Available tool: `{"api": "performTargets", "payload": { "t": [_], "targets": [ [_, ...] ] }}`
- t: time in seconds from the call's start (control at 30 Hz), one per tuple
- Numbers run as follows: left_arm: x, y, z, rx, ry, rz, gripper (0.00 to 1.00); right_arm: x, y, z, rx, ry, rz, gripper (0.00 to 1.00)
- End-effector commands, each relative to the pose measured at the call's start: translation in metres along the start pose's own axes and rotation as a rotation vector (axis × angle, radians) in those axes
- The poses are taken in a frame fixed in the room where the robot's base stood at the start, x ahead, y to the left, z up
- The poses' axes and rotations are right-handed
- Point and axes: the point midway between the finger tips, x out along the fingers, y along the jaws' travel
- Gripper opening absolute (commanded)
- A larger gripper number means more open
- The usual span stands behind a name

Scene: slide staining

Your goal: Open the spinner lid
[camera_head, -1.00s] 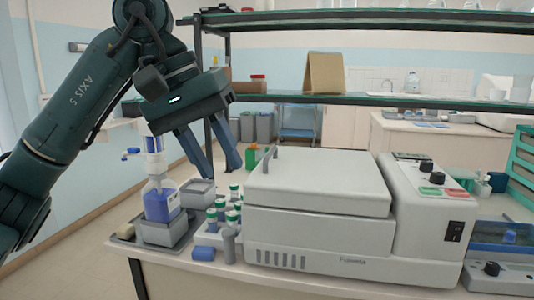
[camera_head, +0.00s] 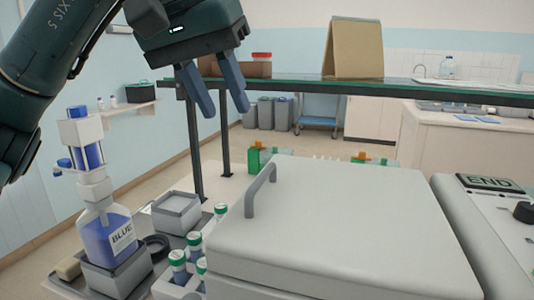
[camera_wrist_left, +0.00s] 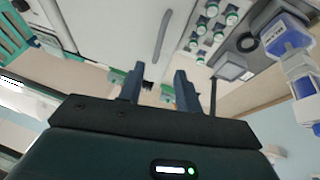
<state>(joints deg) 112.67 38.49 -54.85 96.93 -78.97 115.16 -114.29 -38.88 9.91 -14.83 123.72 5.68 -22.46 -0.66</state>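The spinner is the large pale grey machine. Its flat lid (camera_head: 335,215) is down and shut, with a grey bar handle (camera_head: 261,189) on its left edge. The spinner's control panel with an END display (camera_head: 487,182) is at the right. In the left wrist view the lid (camera_wrist_left: 112,30) and handle (camera_wrist_left: 162,36) show beyond the fingers. My left gripper (camera_head: 225,112) is open and empty, above and behind the handle, apart from it. It also shows in the left wrist view (camera_wrist_left: 160,80). My right gripper is not in view.
A blue bottle with a pump (camera_head: 104,232) stands left of the spinner. Beside it are a grey box (camera_head: 176,212) and green-capped tubes (camera_head: 178,262) in a rack. A shelf edge (camera_head: 400,90) runs behind the machine, with a brown board (camera_head: 352,50) on it.

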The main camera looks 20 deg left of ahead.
Motion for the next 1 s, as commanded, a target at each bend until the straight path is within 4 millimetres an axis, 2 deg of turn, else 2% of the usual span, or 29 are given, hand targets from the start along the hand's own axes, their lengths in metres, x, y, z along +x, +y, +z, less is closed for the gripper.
{"api": "performTargets", "payload": {
  "t": [0.17,0.7,0.83,1.0],
  "targets": [
    [0.012,0.000,0.001,0.001,-0.003,0.001,0.34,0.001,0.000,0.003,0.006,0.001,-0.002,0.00],
    [0.113,0.000,0.001,0.000,-0.003,0.000,0.34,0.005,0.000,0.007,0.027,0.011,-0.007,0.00],
    [0.125,0.000,0.000,0.000,-0.002,0.000,0.34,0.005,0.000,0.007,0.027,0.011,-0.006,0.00],
    [0.132,0.000,0.000,0.000,0.000,0.000,0.34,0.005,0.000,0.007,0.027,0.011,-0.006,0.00]
  ]
}}
